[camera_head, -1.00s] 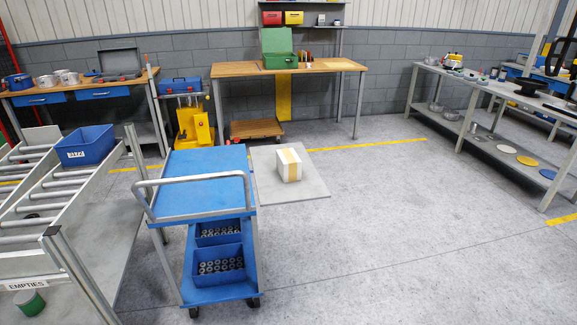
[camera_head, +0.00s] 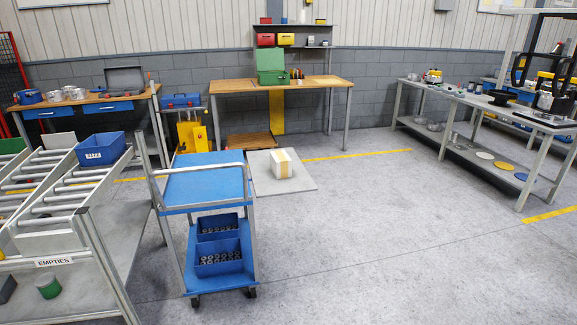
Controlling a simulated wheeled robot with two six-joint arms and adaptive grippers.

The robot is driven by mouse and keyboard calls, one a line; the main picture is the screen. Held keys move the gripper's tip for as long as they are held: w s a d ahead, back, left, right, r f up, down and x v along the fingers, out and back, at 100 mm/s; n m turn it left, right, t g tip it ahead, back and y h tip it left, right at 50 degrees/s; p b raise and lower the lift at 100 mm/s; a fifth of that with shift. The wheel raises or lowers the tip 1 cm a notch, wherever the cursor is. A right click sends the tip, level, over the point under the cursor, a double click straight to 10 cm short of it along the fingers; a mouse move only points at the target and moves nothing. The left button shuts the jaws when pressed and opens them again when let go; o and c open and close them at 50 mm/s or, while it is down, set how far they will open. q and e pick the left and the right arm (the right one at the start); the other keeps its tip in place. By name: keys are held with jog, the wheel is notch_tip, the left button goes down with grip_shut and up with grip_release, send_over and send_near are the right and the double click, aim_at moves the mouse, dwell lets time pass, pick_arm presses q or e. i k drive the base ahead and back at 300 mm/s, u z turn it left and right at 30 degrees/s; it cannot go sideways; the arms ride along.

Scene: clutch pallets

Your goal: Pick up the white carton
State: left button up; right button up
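The white carton (camera_head: 278,164) has a tan tape band and sits on a flat grey board (camera_head: 303,184) on the floor. It is behind and to the right of the blue trolley. It appears upright, with its front, top and right side visible. Neither of my grippers shows in the head view.
The blue two-shelf trolley (camera_head: 207,186) stands in front of the carton, with bins of parts below. A roller conveyor (camera_head: 62,203) with a blue bin (camera_head: 100,149) is at left. A wooden workbench (camera_head: 225,86) stands behind; grey shelving (camera_head: 470,110) is at right. The middle floor is clear.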

aim_at(280, 163)
jog(key=z, duration=0.65)
jog(key=i, duration=0.8)
jog(key=z, duration=0.6)
